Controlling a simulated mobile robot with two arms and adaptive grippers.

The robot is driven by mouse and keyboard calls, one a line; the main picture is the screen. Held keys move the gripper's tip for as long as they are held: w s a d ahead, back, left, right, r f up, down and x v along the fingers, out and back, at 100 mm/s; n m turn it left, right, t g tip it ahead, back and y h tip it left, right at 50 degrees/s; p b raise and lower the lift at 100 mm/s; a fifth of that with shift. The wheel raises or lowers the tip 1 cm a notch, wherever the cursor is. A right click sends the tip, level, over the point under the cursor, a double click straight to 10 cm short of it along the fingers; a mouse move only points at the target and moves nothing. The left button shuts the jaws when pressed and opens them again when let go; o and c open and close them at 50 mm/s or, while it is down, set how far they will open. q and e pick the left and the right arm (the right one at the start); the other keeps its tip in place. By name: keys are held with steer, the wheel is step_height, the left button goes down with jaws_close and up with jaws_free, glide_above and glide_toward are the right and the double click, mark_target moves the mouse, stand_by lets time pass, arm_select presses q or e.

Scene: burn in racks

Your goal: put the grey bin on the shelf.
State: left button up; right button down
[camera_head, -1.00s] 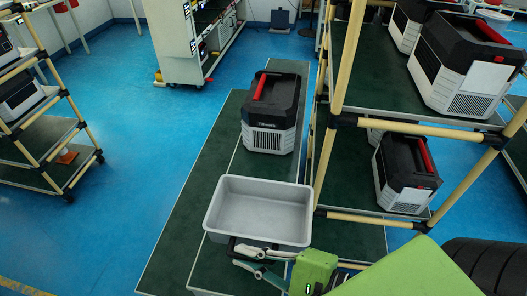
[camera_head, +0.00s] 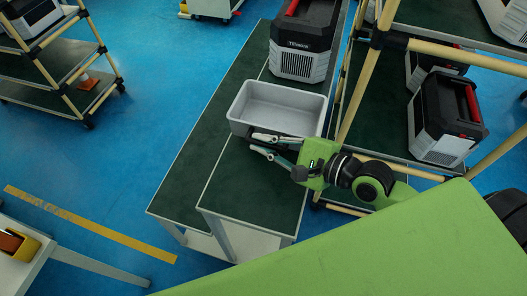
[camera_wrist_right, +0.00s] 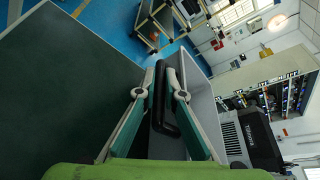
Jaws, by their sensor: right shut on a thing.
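The grey bin (camera_head: 238,118) is an open, empty tray on a green-topped bench (camera_head: 230,185) in the head view. I cannot tell whether it touches the top. My right gripper (camera_head: 256,144) reaches in from the right and is shut at the bin's near side. In the right wrist view, the fingers (camera_wrist_right: 167,75) close around a dark handle-like bar (camera_wrist_right: 160,118), with the bin's grey wall (camera_wrist_right: 203,95) just right of it. A tube-framed rack with green shelves (camera_head: 440,20) stands right of the bench. My left gripper is not in view.
A black and grey box with a red handle (camera_head: 305,30) stands on the bench just beyond the bin. Similar boxes (camera_head: 445,118) sit on the rack. The rack's yellow post (camera_head: 362,85) is close to the bin's right side. Blue floor (camera_head: 140,130) is open to the left.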

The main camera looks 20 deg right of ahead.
steer(key=f, duration=0.4)
steer(key=shift+w+d+b, duration=0.15)
steer(key=shift+w+b, duration=0.25)
steer(key=c, duration=2.1)
jaws_free()
steer(key=shift+c, duration=0.2)
steer(key=shift+s, duration=0.15)
